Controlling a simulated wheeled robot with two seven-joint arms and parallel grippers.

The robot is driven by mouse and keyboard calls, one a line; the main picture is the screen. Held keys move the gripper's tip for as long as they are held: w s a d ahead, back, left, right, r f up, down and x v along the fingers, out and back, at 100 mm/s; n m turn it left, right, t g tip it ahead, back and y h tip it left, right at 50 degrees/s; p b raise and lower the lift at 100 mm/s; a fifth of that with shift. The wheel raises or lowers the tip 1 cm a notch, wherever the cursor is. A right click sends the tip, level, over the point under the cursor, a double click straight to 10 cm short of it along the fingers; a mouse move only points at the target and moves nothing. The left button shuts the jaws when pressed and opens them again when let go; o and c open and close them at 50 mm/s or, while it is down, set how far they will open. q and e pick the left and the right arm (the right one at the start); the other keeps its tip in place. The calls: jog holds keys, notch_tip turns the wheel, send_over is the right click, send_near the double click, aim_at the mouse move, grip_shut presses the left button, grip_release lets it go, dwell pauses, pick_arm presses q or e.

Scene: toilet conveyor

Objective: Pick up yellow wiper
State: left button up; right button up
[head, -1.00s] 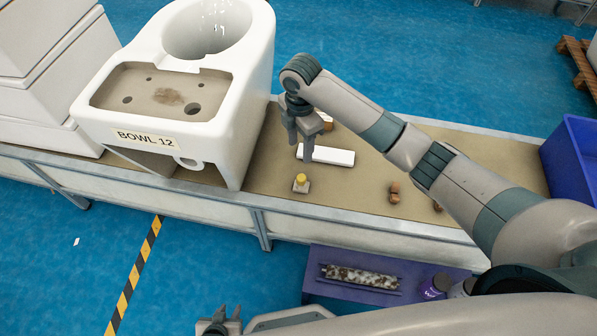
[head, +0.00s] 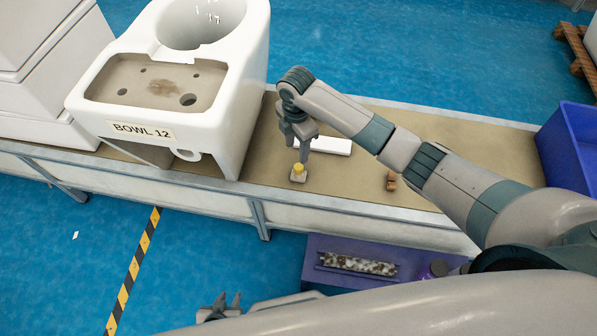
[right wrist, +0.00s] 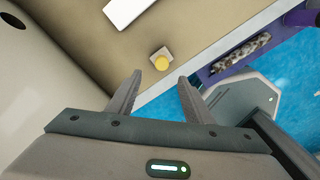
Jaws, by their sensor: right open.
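The yellow wiper (head: 298,172) is a small block with a yellow knob on a pale base, resting on the tan conveyor top near its front edge. In the right wrist view the yellow wiper (right wrist: 161,61) lies just beyond the fingertips, roughly between their lines. My right gripper (head: 301,157) is above and close to it, pointing down; in the right wrist view the right gripper (right wrist: 160,82) is open and empty. My left gripper (head: 226,302) is low at the bottom, away from the conveyor, its fingers apart and nothing seen between them.
A white toilet bowl labelled BOWL 12 (head: 217,108) stands left of the wiper. A white bar (head: 331,146) lies behind it. Small brown pieces (head: 391,181) lie to the right. A blue bin (head: 570,145) is at the far right. A purple box (head: 312,262) stands below the conveyor front.

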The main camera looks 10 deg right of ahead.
send_over(299, 166)
jog(key=f, duration=0.4)
jog(key=shift+a+f, duration=0.2)
jog(key=shift+a, duration=0.1)
pick_arm(q)
jog(key=shift+d, duration=0.2)
pick_arm(e)
jog(key=shift+f, duration=0.65)
jog(key=shift+f, duration=0.3)
jog(key=f, duration=0.4)
jog(key=shift+d, duration=0.25)
jog(key=shift+f, duration=0.25)
pick_arm(q)
jog(key=shift+d+r, duration=0.15)
jog(key=shift+d, duration=0.05)
jog(key=shift+w+r+t, duration=0.1)
jog(key=shift+w+t, duration=0.05)
jog(key=shift+t, duration=0.15)
pick_arm(e)
jog(key=shift+c, duration=0.4)
pick_arm(q)
jog(key=shift+r, duration=0.1)
pick_arm(e)
jog(key=c, duration=1.1)
